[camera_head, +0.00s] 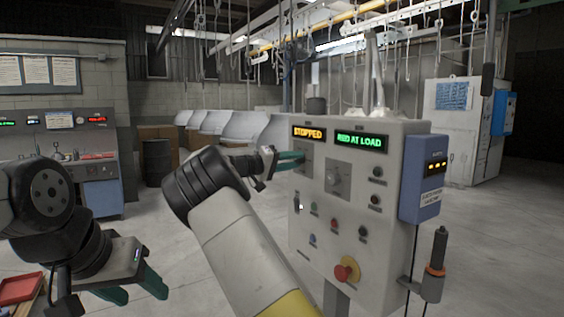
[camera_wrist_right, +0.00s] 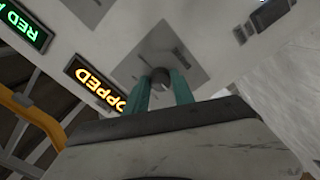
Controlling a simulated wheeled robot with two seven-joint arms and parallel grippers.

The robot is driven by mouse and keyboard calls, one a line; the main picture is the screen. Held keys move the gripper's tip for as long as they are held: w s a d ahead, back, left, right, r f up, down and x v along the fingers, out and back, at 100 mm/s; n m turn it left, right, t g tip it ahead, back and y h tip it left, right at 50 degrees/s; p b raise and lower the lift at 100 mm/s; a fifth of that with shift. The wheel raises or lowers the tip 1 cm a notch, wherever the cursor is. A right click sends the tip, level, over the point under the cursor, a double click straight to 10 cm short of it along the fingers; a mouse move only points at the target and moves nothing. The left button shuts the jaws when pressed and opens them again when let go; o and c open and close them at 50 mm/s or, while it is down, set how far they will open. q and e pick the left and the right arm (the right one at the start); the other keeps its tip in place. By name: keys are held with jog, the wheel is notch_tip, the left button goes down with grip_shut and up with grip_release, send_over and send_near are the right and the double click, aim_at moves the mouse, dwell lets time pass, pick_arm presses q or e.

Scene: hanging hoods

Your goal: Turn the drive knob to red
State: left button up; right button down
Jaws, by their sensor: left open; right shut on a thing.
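The control panel (camera_head: 345,220) stands at the centre right. Its left display (camera_head: 309,133) reads STOPPED in orange and its right display (camera_head: 361,140) reads RED AT LOAD in green. My right gripper (camera_head: 291,160) is shut on the knob below the STOPPED display. In the right wrist view a green finger sits on each side of this round grey knob (camera_wrist_right: 160,78), in front of its square plate. In the head view the fingers hide the knob, and its pointing direction cannot be read. A second knob (camera_head: 336,180) is free to the right. My left gripper (camera_head: 134,288) is open and empty at the lower left.
A red mushroom button (camera_head: 344,270) and several small buttons sit lower on the panel. A blue box (camera_head: 424,178) is on its right side. A workbench (camera_head: 95,150) and a red tray (camera_head: 20,289) are at left. Hooks hang from overhead rails.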

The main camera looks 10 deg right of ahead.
jog(key=c, duration=1.1)
grip_release()
jog(key=v, duration=0.7)
jog(key=shift+s+a, duration=0.1)
jog(key=shift+a, duration=0.3)
